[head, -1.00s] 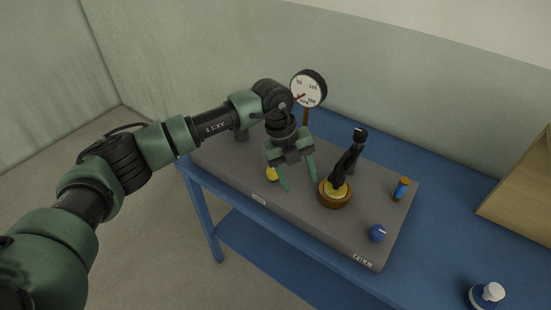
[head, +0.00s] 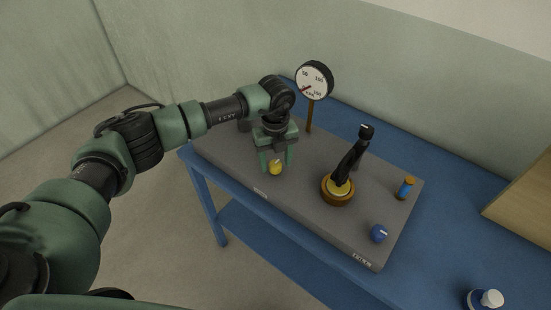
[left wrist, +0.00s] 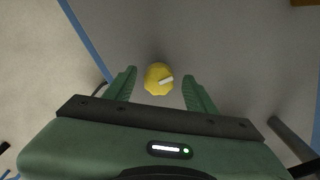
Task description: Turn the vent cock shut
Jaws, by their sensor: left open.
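A round yellow knob (head: 275,168) with a white pointer mark sits on the grey board near its front left edge. It also shows in the left wrist view (left wrist: 156,80), its white mark pointing to the right and slightly up. My left gripper (head: 277,159) is open, pointing down over the yellow knob. In the left wrist view the knob appears between the two fingertips, with gaps on both sides. How far the fingertips are above it is hard to tell. A blue knob (head: 378,233) with a white mark sits at the board's front right. No label shows which knob is the vent cock.
A dial gauge (head: 314,80) on a post stands behind. A black lever on a round brass base (head: 338,190) stands mid-board. A white-capped item (head: 487,299) stands on the blue table (head: 447,235).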

